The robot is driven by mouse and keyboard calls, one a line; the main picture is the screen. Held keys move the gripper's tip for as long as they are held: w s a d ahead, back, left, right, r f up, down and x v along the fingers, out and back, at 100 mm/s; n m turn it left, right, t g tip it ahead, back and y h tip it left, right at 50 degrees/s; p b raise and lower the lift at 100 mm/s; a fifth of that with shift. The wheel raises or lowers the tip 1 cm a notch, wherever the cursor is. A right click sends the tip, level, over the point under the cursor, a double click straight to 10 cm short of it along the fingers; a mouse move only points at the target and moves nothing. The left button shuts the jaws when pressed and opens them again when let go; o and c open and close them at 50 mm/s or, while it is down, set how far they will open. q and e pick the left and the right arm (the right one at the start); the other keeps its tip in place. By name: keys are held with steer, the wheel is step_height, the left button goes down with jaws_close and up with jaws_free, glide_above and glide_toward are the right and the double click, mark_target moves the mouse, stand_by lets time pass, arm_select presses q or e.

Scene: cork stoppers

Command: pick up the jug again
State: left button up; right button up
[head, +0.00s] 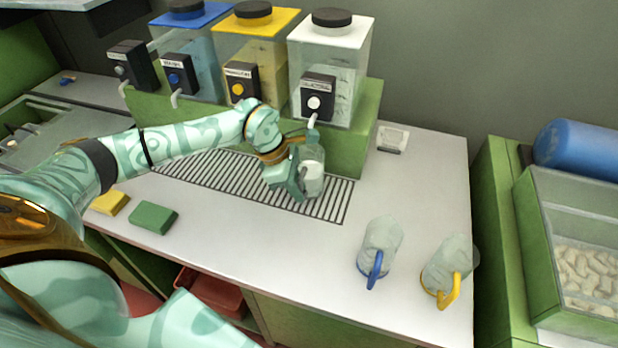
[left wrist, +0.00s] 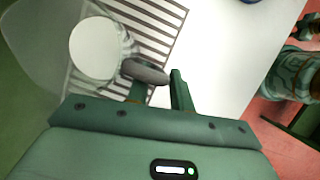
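A clear jug (head: 312,178) with white contents stands upright on the slatted drip grate (head: 220,175), under the tap of the white-lidded dispenser. It also shows from above in the left wrist view (left wrist: 96,48), with its grey handle (left wrist: 147,72) toward my gripper. My left gripper (head: 298,188) is at the handle side of the jug. In the left wrist view its two fingers (left wrist: 160,92) are apart, with a gap between them; the handle lies at the fingertips, and I see no grip on it.
Dispensers with blue, yellow and white lids (head: 330,65) stand behind the grate. A blue-handled jug (head: 380,245) and a yellow-handled jug (head: 448,265) stand at front right. Green (head: 153,217) and yellow (head: 110,203) sponges lie at front left.

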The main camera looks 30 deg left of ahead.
arm_select(q)
steer(key=shift+d+f, duration=0.15)
steer(key=shift+f, duration=0.2)
jaws_close()
steer(key=shift+w+r, duration=0.1)
steer(key=shift+r, duration=0.15)
